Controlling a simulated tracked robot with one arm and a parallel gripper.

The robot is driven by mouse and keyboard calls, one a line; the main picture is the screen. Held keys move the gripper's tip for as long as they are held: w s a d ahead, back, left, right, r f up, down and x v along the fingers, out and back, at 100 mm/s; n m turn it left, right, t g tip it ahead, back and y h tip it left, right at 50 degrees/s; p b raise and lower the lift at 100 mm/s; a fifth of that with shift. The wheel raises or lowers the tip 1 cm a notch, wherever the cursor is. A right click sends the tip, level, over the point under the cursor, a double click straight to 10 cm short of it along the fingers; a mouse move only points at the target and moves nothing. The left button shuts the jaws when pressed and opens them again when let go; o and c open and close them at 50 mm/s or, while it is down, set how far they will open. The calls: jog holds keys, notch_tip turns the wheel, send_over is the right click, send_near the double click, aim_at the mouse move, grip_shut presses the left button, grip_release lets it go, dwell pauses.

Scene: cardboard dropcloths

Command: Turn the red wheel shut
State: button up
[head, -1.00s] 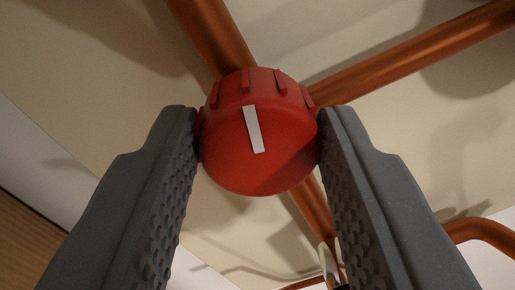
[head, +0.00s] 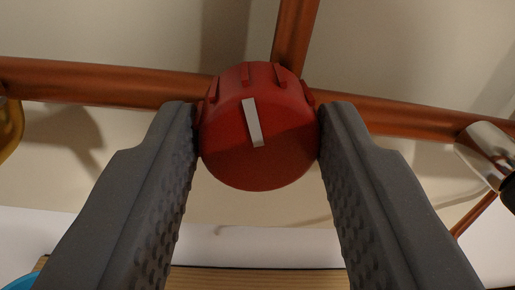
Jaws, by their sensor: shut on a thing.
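The red wheel (head: 225,158) is a round ribbed knob with a white stripe on its face, near the middle of the head view. The stripe stands nearly upright, its top leaning slightly left. My gripper (head: 258,138) is shut on the wheel, with one dark grey textured finger against its left side and one against its right. The wheel sits in front of copper pipes (head: 110,86) where a branch (head: 296,30) runs up from a nearly level run. The wheel's stem is hidden behind it.
A shiny metal fitting (head: 486,153) with a dark end is on the pipe at the right. Part of a yellow thing (head: 8,128) shows at the left edge. A blue rim (head: 20,283) and a brown ribbed surface (head: 260,279) lie along the bottom. A pale wall is behind.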

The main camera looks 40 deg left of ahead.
jog(key=shift+f+m+p, duration=0.1)
jog(key=shift+m+p, duration=0.9)
jog(key=shift+m, duration=1.1)
jog(key=shift+d, duration=0.1)
jog(key=shift+h, duration=0.3)
jog(key=o, duration=1)
jog(key=shift+w, duration=0.1)
